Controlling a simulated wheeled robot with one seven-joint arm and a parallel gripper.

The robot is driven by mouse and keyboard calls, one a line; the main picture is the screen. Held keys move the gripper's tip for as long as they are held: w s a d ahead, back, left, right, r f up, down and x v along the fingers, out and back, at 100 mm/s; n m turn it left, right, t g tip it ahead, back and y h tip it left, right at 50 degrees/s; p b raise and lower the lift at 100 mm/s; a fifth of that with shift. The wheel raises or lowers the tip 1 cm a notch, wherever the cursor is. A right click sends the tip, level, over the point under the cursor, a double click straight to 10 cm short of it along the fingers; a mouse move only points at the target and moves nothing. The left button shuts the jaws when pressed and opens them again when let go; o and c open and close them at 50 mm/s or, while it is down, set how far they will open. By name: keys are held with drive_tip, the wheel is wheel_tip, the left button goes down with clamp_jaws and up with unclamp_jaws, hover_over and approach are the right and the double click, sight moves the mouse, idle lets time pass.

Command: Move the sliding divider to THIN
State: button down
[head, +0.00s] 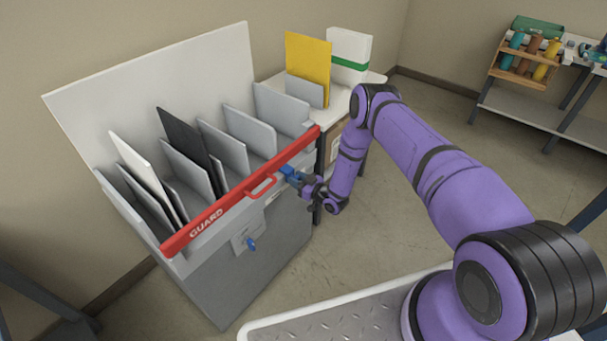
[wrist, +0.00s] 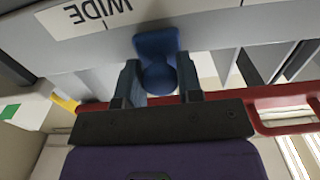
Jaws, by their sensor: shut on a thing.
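The sliding divider's blue knob (wrist: 156,58) sits between the two fingers of my gripper (wrist: 158,85) in the wrist view, and the gripper is shut on it. A pale label strip (wrist: 88,14) reading WIDE, upside down in this view, lies beside the knob. No THIN mark can be read in either view. In the head view my gripper (head: 290,173) is at the right part of the grey compartment bin (head: 265,225), at its front rim. The divider's panel cannot be told apart from the other grey panels.
A red GUARD bar (head: 215,213) with a loop handle runs along the bin's front top, close to my gripper. Another blue knob (head: 252,245) is on a plate lower on the bin's front. White and black sheets (head: 185,140) stand in compartments. A side table (head: 273,86) holds a yellow board.

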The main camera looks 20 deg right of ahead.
drive_tip(key=s+a, duration=0.1)
drive_tip(key=a, duration=0.1)
drive_tip(key=s+a, duration=0.3)
drive_tip(key=a, duration=0.1)
drive_tip(key=shift+s+a, duration=0.25)
drive_tip(key=shift+s, duration=0.15)
drive_tip(key=c, duration=0.8)
unclamp_jaws()
drive_tip(key=shift+a, duration=0.1)
drive_tip(key=shift+s+d, duration=0.15)
drive_tip(key=shift+d, duration=0.05)
drive_tip(key=v, duration=1)
drive_tip(key=shift+s, duration=0.2)
drive_tip(key=shift+w+d, duration=0.1)
